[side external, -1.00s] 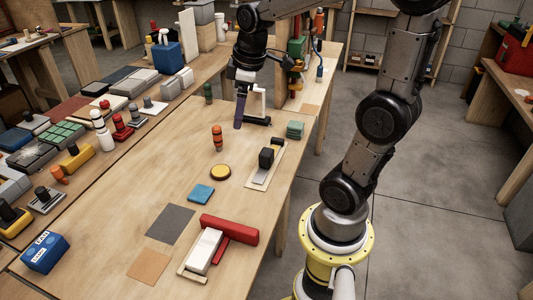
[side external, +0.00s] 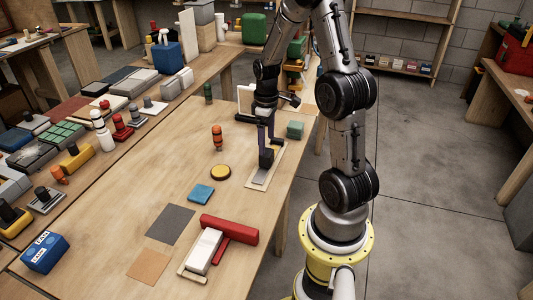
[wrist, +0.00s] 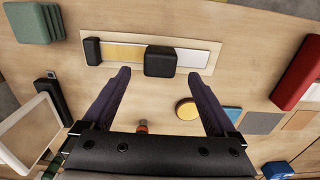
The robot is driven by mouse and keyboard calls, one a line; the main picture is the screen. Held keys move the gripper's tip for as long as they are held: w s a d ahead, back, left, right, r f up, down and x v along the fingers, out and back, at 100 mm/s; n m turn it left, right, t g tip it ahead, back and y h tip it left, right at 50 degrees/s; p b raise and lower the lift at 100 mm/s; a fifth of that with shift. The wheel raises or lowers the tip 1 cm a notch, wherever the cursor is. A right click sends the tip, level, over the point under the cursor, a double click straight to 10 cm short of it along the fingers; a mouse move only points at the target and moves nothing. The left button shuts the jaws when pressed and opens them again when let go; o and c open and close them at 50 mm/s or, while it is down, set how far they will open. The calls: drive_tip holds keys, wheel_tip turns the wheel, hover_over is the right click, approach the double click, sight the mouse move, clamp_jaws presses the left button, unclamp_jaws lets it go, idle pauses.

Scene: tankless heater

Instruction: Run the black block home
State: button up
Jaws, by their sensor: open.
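The black block (side external: 266,159) sits on a narrow pale track (side external: 262,177) near the table's right edge. In the wrist view, the black block (wrist: 161,61) is partway along the track, with a smaller black end piece (wrist: 92,50) at the track's left end. A yellow strip lies between block and end piece, and a pale strip to the block's right. My gripper (side external: 266,144) points down just above the block in the side view, partly hiding the track's far end. In the wrist view my gripper (wrist: 159,74) is open and empty, fingertips either side of the block's near edge; contact is unclear.
A green stack (side external: 295,130) stands beyond the track. An orange-and-black peg (side external: 217,138), a yellow disc (side external: 220,172) and a blue square (side external: 201,194) lie left of it. A red bar (side external: 229,229) lies nearer. Bare tabletop separates these from the track.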

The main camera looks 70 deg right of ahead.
sight(267, 151)
wheel_tip(267, 151, down, 6)
drive_tip(key=shift+r, duration=0.1)
idle(0.4)
clamp_jaws()
idle(0.3)
